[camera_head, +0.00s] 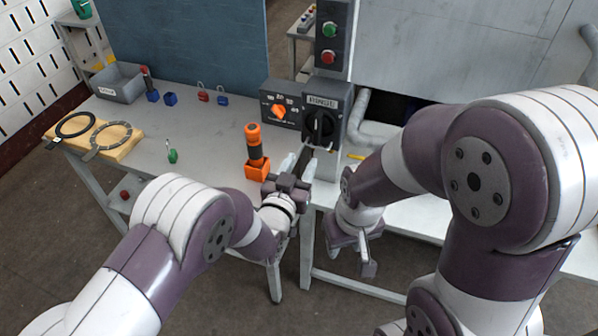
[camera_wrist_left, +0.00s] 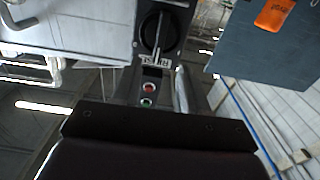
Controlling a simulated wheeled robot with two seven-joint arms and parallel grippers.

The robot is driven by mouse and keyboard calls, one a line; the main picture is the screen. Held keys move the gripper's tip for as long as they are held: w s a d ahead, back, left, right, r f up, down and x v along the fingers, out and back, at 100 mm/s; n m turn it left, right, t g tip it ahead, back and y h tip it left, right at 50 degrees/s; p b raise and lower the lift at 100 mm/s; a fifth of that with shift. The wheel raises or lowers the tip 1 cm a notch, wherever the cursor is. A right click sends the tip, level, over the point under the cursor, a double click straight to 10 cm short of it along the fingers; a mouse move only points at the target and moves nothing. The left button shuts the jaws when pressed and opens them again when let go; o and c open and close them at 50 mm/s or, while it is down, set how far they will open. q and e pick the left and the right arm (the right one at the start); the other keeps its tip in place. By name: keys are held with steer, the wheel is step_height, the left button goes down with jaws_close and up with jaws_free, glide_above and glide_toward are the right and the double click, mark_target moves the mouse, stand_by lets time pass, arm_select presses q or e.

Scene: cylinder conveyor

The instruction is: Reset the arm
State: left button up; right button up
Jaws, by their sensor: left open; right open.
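My left gripper (camera_head: 300,165) is open at the front edge of the grey table. Its fingers point toward the black rotary switch (camera_head: 319,126) on the control box, with a visible gap to it. In the left wrist view the black switch (camera_wrist_left: 157,32) is at top centre, and I see nothing held; a dark part of my gripper fills the bottom. My right gripper (camera_head: 354,250) is open and empty, hanging down at the front of the white table on the right.
An orange-and-black tool stands in an orange holder (camera_head: 257,172) just left of my left gripper. The grey table (camera_head: 205,150) also holds a grey bin (camera_head: 119,84), padlocks and rings on a wooden board (camera_head: 125,152). A button post (camera_head: 331,40) and grey pipe (camera_head: 361,120) stand behind.

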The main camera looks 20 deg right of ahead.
arm_select(q)
steer(key=shift+w+d+f, duration=0.1)
steer(key=shift+w, duration=0.1)
steer(key=s+a+f+g+y, duration=0.2)
steer(key=f+g, duration=0.1)
steer(key=f, duration=0.2)
steer(key=s+a+f+g+y, duration=0.2)
steer(key=s+f+g, duration=0.1)
steer(key=f, duration=0.2)
steer(key=s+a+f+g+y, duration=0.1)
steer(key=s+a+g+y, duration=0.25)
steer(key=a, duration=0.45)
steer(key=s+a+r+n+g+y, duration=0.1)
steer(key=s+a+r+n+g, duration=0.1)
steer(key=a, duration=0.8)
steer(key=s+a+r+n+g+y, duration=0.1)
steer(key=s+a+r+n+g, duration=0.1)
steer(key=s+a+r+n, duration=0.2)
steer(key=s+a+r, duration=0.3)
steer(key=s+a, duration=0.2)
steer(key=a, duration=0.1)
steer(key=shift+a, duration=0.3)
